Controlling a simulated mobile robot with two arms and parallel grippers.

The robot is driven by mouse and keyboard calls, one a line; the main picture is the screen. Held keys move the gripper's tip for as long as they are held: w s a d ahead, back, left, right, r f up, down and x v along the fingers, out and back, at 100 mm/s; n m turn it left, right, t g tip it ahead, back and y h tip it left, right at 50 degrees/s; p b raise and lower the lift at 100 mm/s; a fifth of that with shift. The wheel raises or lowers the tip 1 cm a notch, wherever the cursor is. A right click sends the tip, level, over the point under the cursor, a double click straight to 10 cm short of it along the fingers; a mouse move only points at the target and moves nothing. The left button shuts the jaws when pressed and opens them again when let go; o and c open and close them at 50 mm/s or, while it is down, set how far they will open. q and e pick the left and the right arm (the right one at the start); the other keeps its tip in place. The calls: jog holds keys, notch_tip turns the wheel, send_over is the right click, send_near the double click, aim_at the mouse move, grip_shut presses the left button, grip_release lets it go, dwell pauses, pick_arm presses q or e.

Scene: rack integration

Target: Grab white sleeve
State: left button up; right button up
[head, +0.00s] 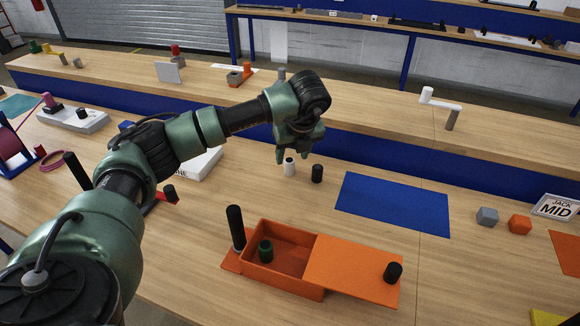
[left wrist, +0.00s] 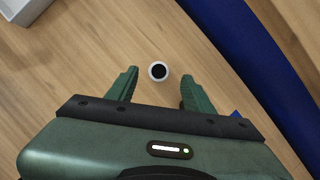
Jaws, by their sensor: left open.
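The white sleeve (head: 289,167) is a small upright cylinder with a dark hole in its top, standing on the wooden table. In the left wrist view the white sleeve (left wrist: 158,71) shows from above as a white ring, lying between the lines of the two fingers and just ahead of the tips. My left gripper (head: 298,154) is open and empty above the table at the sleeve; in the wrist view its two green fingers (left wrist: 158,82) are spread apart. My right gripper is not in view.
A blue mat (head: 392,204) lies further right. An orange box (head: 272,284) with a part-open lid stands in front. A white box (head: 203,163) is left, behind my arm. A blue ledge (head: 375,158) runs behind.

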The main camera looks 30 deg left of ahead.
aim_at(290, 161)
pick_arm(q)
jog(key=p+x, duration=0.1)
jog(key=x, duration=0.2)
jog(key=shift+a+f, duration=0.3)
jog(key=shift+w+a+f, duration=0.1)
jog(key=shift+w+f, duration=0.05)
jog(key=shift+f, duration=0.35)
grip_shut()
jog(key=shift+r, duration=0.1)
